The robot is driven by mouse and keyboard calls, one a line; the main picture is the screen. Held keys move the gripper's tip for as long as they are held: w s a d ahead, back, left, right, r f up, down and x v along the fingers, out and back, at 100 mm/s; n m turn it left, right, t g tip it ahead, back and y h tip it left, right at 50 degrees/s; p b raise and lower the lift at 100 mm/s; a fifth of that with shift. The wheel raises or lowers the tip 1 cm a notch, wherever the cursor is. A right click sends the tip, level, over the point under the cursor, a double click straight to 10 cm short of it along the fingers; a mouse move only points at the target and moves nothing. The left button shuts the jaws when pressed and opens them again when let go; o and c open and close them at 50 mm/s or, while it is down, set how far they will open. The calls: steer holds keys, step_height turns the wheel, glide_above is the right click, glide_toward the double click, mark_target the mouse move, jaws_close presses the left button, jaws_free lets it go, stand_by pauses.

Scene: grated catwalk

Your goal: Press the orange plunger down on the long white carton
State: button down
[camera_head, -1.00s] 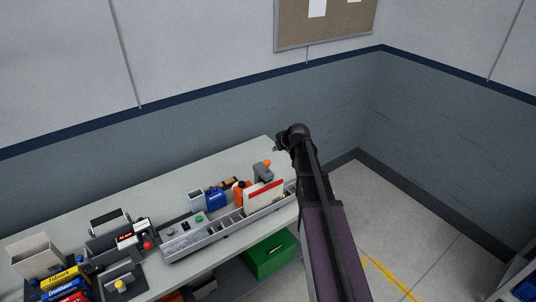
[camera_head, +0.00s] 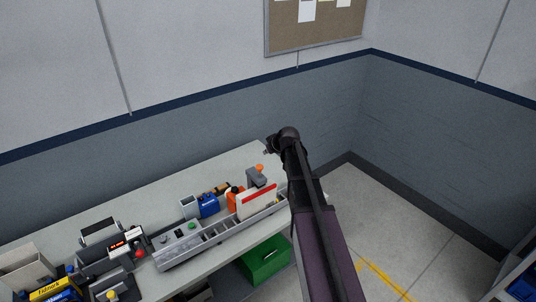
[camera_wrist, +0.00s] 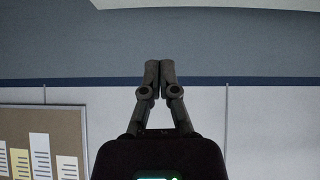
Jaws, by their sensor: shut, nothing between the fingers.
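An orange plunger (camera_head: 259,167) sits on top of a grey block-shaped device (camera_head: 257,178) at the right part of the bench. A white carton with a red stripe (camera_head: 257,203) stands just in front of it, in the long grey tray. Whether the device touches the carton cannot be told. My gripper (camera_head: 267,152) is small and dark in the head view, at the arm's end, near the plunger in the picture and seemingly above the bench. In the wrist view my gripper (camera_wrist: 160,68) is shut and empty, its fingertips together against the wall.
The long grey tray (camera_head: 176,262) runs along the bench (camera_head: 150,194). A blue box (camera_head: 208,205) and an orange bottle (camera_head: 234,194) stand left of the carton. A green bin (camera_head: 265,261) is below. The bench's back strip is clear beside the wall.

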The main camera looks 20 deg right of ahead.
steer(key=b, duration=0.6)
glide_above(261, 167)
step_height(261, 167, down, 6)
steer(key=shift+a+f, duration=0.1)
steer(key=shift+a, duration=0.05)
steer(key=shift+f+b, duration=1.7)
steer(key=shift+f, duration=0.15)
